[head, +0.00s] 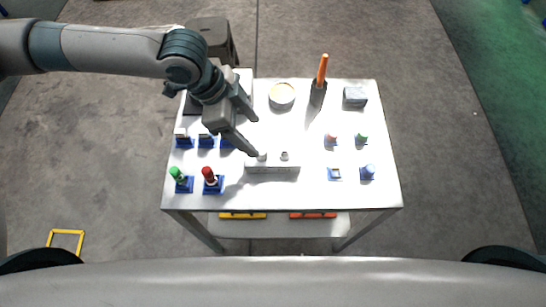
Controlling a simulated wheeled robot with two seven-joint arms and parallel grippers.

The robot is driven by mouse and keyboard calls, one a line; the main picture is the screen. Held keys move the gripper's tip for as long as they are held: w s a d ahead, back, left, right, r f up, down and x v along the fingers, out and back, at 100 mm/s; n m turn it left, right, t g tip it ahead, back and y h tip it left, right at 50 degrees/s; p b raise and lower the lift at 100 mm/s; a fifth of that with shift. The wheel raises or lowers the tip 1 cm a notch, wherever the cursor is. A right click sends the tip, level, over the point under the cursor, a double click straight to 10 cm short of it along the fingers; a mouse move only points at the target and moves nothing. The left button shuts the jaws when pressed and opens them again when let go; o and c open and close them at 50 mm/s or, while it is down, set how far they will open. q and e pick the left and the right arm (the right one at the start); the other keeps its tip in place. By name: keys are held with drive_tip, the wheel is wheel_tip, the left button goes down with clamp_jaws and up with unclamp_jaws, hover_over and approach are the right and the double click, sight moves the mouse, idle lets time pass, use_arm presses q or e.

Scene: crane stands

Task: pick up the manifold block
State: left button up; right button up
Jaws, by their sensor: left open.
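A long pale block with two small round grey fittings on top, which looks like the manifold block (272,170), lies near the front middle of the table. My left gripper (256,137) reaches in from the left, above the table. Its two fingers are apart, with nothing between them. The nearer fingertip shows right by the left fitting on the block; I cannot tell whether it touches. My left arm and gripper hide part of the table's left side. My right gripper does not show.
The white table (385,180) carries several blue holders with pegs at left and right, including a green one (176,173) and a red one (209,174). Behind are a round tan-topped container (282,95), an upright orange-handled item (322,70) and a grey block (355,97).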

use_arm(q)
drive_tip(key=p, duration=0.2)
approach(274, 157)
drive_tip(key=x, duration=0.5)
drive_tip(key=shift+a, duration=0.1)
drive_tip(key=shift+f+p, duration=0.5)
drive_tip(key=shift+p, duration=0.1)
drive_tip(key=p+x, duration=0.1)
drive_tip(key=x, duration=0.2)
drive_tip(key=shift+d+f, duration=0.1)
drive_tip(key=shift+d, duration=0.1)
drive_tip(key=shift+d+f, duration=0.1)
drive_tip(key=shift+f, duration=0.35)
clamp_jaws()
drive_tip(key=shift+r, duration=0.15)
